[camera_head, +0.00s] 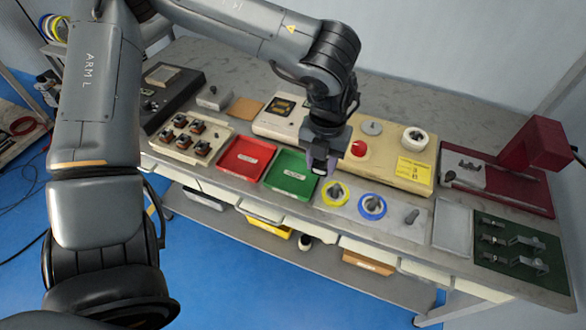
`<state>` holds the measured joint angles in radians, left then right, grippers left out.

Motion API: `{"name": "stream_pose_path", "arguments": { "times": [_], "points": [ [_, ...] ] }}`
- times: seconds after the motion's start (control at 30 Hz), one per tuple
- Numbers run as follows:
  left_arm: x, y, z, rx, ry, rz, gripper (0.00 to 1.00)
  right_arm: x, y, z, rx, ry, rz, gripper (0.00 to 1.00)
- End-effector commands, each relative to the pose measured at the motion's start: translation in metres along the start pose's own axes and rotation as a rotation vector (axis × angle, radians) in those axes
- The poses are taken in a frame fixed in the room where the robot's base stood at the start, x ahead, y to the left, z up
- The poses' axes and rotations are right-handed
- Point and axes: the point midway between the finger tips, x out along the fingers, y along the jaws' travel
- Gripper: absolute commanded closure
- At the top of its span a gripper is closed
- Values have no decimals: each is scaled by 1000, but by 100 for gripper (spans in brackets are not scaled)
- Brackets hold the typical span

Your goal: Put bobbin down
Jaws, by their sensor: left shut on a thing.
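My left gripper (322,167) points down over the right end of the green tray (290,174), just left of the winder's red button. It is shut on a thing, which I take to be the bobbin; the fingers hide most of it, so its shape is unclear. The red tray (246,155) lies left of the green one. A cream tray (182,154) farther left holds several dark and copper bobbins (200,147). My right gripper is not in view.
The cream winder (393,163) with a red button (358,148) stands behind. A red press (540,145) stands at far right.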

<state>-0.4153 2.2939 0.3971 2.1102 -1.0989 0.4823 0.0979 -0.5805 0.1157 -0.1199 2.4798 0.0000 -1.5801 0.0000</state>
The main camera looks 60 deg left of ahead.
Motion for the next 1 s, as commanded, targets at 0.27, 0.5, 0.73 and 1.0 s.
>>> {"name": "stream_pose_path", "arguments": {
  "times": [0.27,0.5,0.73,1.0],
  "points": [
    [35,51,20,-3,1,-4,95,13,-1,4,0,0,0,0],
    [48,72,29,0,0,-1,95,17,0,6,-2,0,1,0],
    [60,75,30,1,2,0,95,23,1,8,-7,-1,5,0],
    [89,74,29,1,2,0,95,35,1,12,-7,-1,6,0]
  ]
}}
